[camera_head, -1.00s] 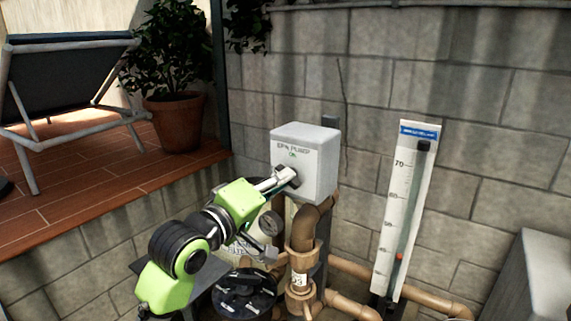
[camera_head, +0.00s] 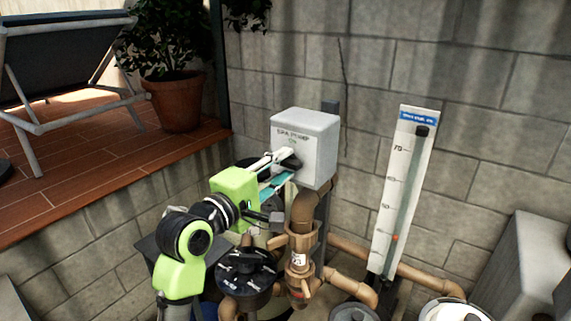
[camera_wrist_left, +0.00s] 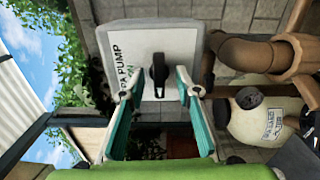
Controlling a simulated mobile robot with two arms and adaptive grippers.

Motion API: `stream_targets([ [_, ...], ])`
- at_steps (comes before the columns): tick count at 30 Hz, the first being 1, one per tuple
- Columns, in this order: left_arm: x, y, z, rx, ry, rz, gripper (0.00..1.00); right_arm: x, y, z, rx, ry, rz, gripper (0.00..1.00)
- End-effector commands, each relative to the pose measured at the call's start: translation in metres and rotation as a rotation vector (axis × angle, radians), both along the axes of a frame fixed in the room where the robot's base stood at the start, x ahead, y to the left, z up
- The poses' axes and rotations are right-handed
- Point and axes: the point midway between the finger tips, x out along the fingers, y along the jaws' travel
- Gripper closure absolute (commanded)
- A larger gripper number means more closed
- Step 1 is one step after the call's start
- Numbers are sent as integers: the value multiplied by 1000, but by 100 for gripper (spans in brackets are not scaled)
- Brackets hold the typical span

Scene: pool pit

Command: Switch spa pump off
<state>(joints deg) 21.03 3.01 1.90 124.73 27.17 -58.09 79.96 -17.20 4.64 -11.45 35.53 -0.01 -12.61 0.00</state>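The spa pump switch box (camera_head: 314,140) is a pale grey box with "SPA PUMP" lettering and a small green mark on its front. In the left wrist view, the box face (camera_wrist_left: 180,42) carries a dark elongated knob (camera_wrist_left: 158,72), lengthwise up and down in that picture. Green lettering is partly hidden by a finger. My left gripper (camera_head: 287,166) is in front of the box's face. In the wrist view its teal-lined fingers (camera_wrist_left: 157,93) are open, one either side of the knob, with visible gaps. Contact cannot be told. My right gripper is not in view.
Brown pipes and a valve (camera_head: 300,258) stand below the box. A dark-topped canister (camera_head: 248,272) sits under my left arm. A tall flow gauge (camera_head: 403,190) is to the right. A block wall (camera_head: 480,110) stands close behind. A grey cabinet (camera_head: 530,265) is at right.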

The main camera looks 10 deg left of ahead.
Motion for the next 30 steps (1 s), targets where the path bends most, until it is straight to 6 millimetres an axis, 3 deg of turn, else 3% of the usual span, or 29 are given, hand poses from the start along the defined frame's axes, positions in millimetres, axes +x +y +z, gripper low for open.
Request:
stream_targets([
  [8,-1,1,0,2,-2,0,69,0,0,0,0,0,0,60],
  [22,-57,21,0,3,-2,1,69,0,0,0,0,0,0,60],
  [30,-66,24,0,3,-1,0,69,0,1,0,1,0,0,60],
])
